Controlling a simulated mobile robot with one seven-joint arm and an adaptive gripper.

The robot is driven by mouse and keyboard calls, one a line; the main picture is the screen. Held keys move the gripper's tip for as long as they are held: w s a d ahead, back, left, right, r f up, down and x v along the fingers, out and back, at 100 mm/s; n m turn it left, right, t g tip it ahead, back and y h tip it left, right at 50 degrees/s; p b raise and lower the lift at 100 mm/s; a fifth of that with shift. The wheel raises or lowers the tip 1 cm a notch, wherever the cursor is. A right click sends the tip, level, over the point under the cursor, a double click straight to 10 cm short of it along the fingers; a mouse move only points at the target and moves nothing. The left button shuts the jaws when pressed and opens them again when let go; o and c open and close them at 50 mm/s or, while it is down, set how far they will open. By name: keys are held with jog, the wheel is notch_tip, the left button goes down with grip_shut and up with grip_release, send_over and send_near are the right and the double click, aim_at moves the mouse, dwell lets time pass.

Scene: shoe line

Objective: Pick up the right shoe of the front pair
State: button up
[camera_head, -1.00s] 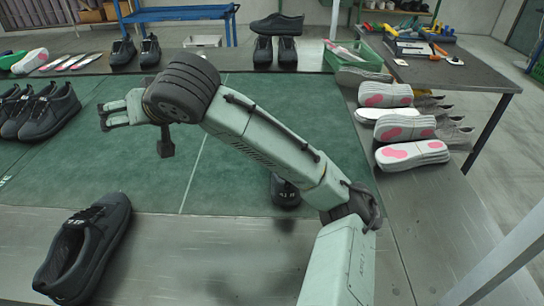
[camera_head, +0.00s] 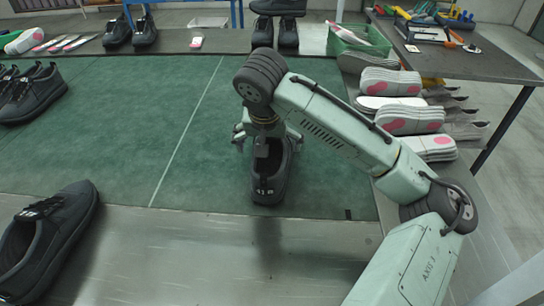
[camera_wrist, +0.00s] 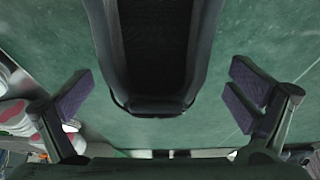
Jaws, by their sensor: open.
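A dark shoe (camera_head: 268,184) stands on the green mat in the middle, toe towards the front edge; it is the right one of the two front shoes. The other dark shoe (camera_head: 48,240) is at the front left. My gripper (camera_head: 266,142) is open above the rear part of the right shoe, one finger out to each side. In the wrist view, the shoe's open collar and rounded end (camera_wrist: 155,103) lie between the two spread fingers, with a gap on both sides. The arm hides part of the shoe in the head view.
Stacks of white and pink soles (camera_head: 410,120) and grey uppers stand close on the right. More dark shoes (camera_head: 32,92) are at the left and along the back. A green crate (camera_head: 358,42) is at the back right. The mat (camera_head: 130,130) left of the shoe is clear.

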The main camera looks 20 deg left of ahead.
aim_at(272, 156)
jog(key=x, duration=0.1)
jog(key=p+x, duration=0.1)
jog(key=x, duration=0.1)
jog(key=shift+w+d+f, duration=0.15)
jog(key=shift+w+f, duration=0.05)
jog(key=shift+w, duration=0.2)
jog(key=shift+w+f, duration=0.2)
jog(key=shift+f, duration=0.35)
jog(key=shift+c, duration=0.4)
jog(key=c, duration=1.4)
jog(key=shift+c, duration=0.3)
